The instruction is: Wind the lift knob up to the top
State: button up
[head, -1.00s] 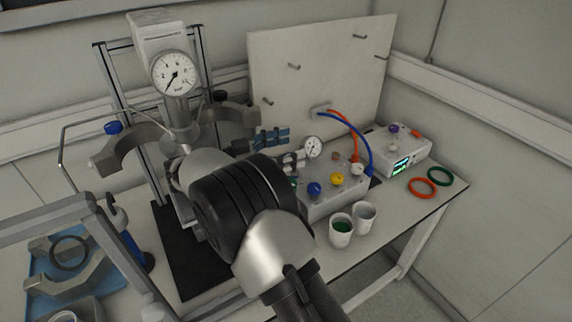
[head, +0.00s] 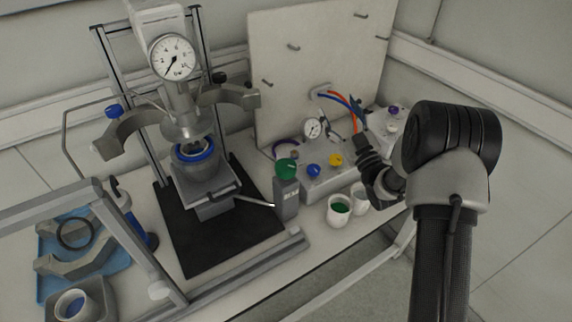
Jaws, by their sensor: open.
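The green knob (head: 286,168), which looks like the lift knob, sits on top of a small grey post (head: 287,198) on the bench. A thin rod runs from the post to the grey lift platform (head: 205,190). A vessel with a blue ring (head: 195,151) stands on the platform, under the reactor head (head: 182,122). My gripper (head: 357,114) is up and to the right of the knob, in front of the hoses, clear of the knob. It is open, holds nothing that I can see, and is seen small and dark.
A valve box with blue and yellow knobs (head: 313,171) stands right of the post. White cups (head: 338,210) stand in front of it. Clamp halves (head: 125,135) flank the reactor head. A grey frame (head: 130,245) crosses the front left. A blue tray (head: 58,282) lies at left.

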jog(key=s+d+f+n+g+y, duration=0.1)
jog(key=s+f+g+y, duration=0.2)
jog(key=s+f+g, duration=0.4)
jog(key=n+g+y, duration=0.1)
jog(key=g+y, duration=0.2)
jog(key=g, duration=0.1)
send_near(295, 171)
jog(key=b+x, duration=0.3)
jog(key=x, duration=1)
jog(key=shift+c, duration=0.5)
jog(key=c, duration=1)
